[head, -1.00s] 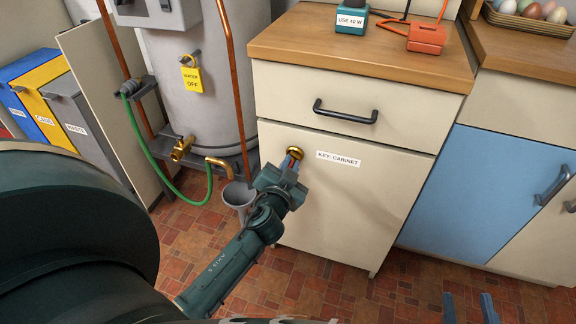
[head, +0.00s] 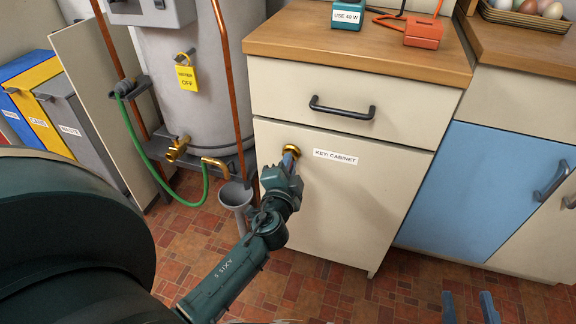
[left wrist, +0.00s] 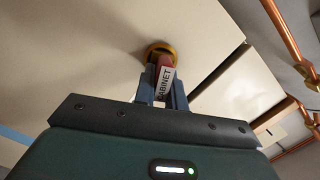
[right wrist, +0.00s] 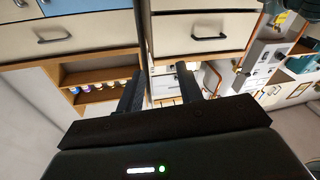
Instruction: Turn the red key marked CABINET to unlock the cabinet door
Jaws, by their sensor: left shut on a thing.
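The red key (left wrist: 164,62) sits in a round brass lock (left wrist: 159,50) on the cream cabinet door (head: 345,210). The key carries a white tag reading CABINET, tilted in the left wrist view. My left gripper (head: 290,158) is shut on the key, with a blue finger on each side of it in the left wrist view (left wrist: 165,88). The fingers hide part of the key. The door is closed and bears a label reading KEY: CABINET (head: 335,157). My right gripper (head: 468,306) is open and empty, low at the right; its fingers stand apart in the right wrist view (right wrist: 160,88).
A drawer with a dark handle (head: 342,108) is above the door. A grey water tank (head: 195,90) with copper pipes, a green hose (head: 160,165) and a grey funnel (head: 236,196) stand left of the cabinet. A blue door (head: 480,190) is to the right. The floor in front is clear.

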